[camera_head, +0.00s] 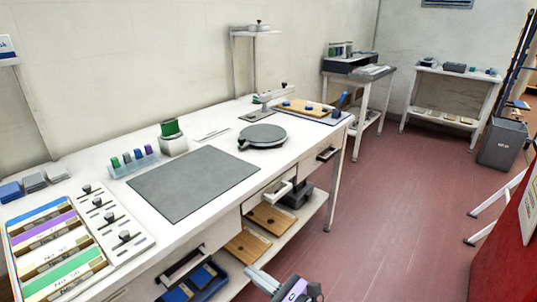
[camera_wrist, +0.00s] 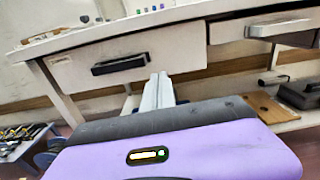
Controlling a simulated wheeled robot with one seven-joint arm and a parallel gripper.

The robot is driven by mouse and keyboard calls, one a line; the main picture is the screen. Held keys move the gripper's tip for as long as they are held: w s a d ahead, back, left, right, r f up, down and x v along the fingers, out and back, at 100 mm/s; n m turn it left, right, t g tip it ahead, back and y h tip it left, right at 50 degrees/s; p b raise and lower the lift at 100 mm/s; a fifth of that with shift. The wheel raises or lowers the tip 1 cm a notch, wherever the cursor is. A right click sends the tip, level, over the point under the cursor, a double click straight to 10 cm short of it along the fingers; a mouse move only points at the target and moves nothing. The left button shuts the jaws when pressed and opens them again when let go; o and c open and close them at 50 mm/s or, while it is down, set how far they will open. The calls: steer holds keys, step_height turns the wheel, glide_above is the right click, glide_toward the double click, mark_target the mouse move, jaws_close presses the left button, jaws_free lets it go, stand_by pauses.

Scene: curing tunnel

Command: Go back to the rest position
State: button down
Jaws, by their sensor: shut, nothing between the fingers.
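My gripper (camera_head: 252,270) is at the bottom edge of the head view, in front of the long white workbench (camera_head: 330,122) and over the floor side of its lower shelf. In the wrist view my gripper (camera_wrist: 159,78) points at the bench front, its pale fingers together with nothing between them. Behind the fingertips is a white drawer front with a black handle (camera_wrist: 118,65). The fingers appear clear of the drawer, though the exact gap cannot be told. Most of my arm is out of view.
On the bench are a grey mat (camera_head: 195,182), a round dark plate (camera_head: 262,137) and a tray of coloured strips (camera_head: 55,255). Red floor (camera_head: 390,220) is open to the right; a grey bin (camera_head: 502,145) stands beyond.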

steer(key=w+d+n+t+h, duration=0.1)
steer(key=d+n+t+h, duration=0.2)
steer(key=d+n+h, duration=0.25)
steer(key=s+d+n+t+h+p, duration=0.2)
steer(key=s+d+n+h, duration=0.3)
steer(key=s+d+n, duration=0.5)
steer(key=s+d+r+n+h+p, duration=0.1)
steer(key=s+r, duration=0.4)
steer(key=s, duration=0.6)
steer(key=s+d+r+n+h+p, duration=0.1)
steer(key=s+d+r+n+p, duration=0.2)
steer(key=s, duration=0.8)
steer(key=s+d+r+n+g+h+p, duration=0.1)
steer(key=s+d+r+n, duration=0.4)
steer(key=s, duration=0.6)
step_height(320, 180, up, 2)
steer(key=shift+s+r+n+h+p, duration=0.15)
steer(key=shift+s+n+h+p, duration=0.2)
steer(key=shift+p, duration=0.1)
